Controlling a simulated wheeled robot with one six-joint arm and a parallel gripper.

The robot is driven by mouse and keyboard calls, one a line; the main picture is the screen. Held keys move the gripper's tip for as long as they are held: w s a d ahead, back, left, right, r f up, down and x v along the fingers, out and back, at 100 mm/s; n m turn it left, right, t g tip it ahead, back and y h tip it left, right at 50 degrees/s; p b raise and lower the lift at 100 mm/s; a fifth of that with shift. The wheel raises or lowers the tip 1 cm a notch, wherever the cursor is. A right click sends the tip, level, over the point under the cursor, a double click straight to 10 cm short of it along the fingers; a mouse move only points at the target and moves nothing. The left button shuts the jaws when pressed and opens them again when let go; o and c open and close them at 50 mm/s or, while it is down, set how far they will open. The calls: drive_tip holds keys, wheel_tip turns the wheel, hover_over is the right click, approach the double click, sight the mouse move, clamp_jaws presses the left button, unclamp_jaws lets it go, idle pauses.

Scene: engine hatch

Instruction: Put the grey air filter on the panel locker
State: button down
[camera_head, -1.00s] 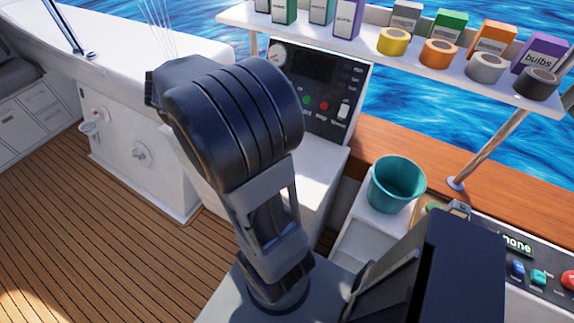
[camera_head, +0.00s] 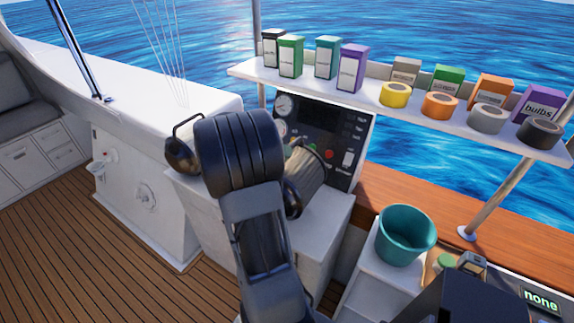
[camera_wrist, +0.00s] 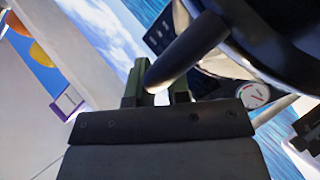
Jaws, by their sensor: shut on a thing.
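The grey air filter (camera_head: 308,175), a ribbed grey-beige cylinder with dark ends, shows tilted behind my arm, in front of the instrument panel and over the panel locker (camera_head: 325,218). The locker is a white box with a flat top. I cannot tell whether the filter touches it. In the wrist view, my gripper (camera_wrist: 158,80) is shut on a dark bar of the filter; the filter's round dark rim (camera_wrist: 262,38) fills the upper right. In the head view, my arm hides the gripper and part of the filter.
A teal bucket (camera_head: 405,236) stands at right. A shelf (camera_head: 375,104) with boxes and tape rolls hangs above. The instrument panel (camera_head: 350,150) rises behind the locker.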

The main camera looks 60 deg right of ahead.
sight(306, 171)
drive_tip(key=shift+d+f, duration=0.8)
drive_tip(key=shift+f, duration=0.1)
drive_tip(key=shift+s+d+f, duration=0.1)
drive_tip(key=shift+d+f, duration=0.1)
drive_tip(key=shift+f, duration=1.55)
drive_tip(key=c, duration=1.1)
unclamp_jaws()
drive_tip(key=shift+f, duration=0.15)
